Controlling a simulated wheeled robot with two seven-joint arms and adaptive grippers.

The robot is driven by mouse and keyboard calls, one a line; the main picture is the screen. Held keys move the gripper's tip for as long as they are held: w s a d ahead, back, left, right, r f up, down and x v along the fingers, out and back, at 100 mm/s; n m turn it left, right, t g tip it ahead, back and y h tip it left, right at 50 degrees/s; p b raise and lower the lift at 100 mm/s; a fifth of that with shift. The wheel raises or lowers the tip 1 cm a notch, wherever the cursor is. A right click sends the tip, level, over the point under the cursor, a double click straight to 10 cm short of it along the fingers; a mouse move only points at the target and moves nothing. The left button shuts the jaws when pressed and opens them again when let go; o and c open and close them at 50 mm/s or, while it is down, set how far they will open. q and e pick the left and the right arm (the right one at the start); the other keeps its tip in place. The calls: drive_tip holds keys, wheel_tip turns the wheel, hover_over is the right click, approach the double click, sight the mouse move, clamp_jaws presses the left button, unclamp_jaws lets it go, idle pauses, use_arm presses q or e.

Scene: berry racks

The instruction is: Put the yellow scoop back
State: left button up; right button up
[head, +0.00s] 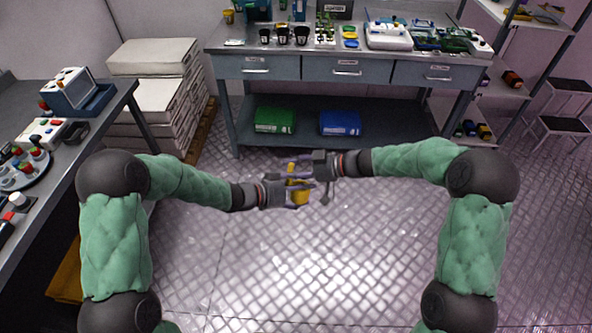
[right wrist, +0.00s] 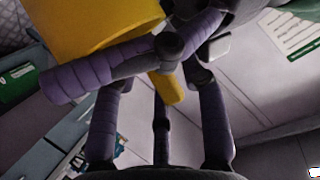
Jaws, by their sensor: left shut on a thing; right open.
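The yellow scoop (head: 299,193) is held in the air over the floor, in the middle of the head view. My left gripper (head: 293,195) is shut on it, and its fingers hide part of it. My right gripper (head: 312,174) is open, just above and to the right of the left one, close to the scoop. In the right wrist view the scoop (right wrist: 85,32) fills the upper left, with a purple finger of my left gripper across it. The narrow yellow end (right wrist: 168,88) reaches down by the right gripper's fingers (right wrist: 160,115). I cannot tell whether they touch it.
A grey workbench (head: 270,69) with drawers stands at the back, crowded with cups, tools and devices. Its lower shelf holds a green bin (head: 274,121) and a blue bin (head: 340,124). A side table (head: 97,111) is at left, shelves at right. The floor between is clear.

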clamp_jaws()
use_arm(q)
drive_tip(key=o, duration=1.3)
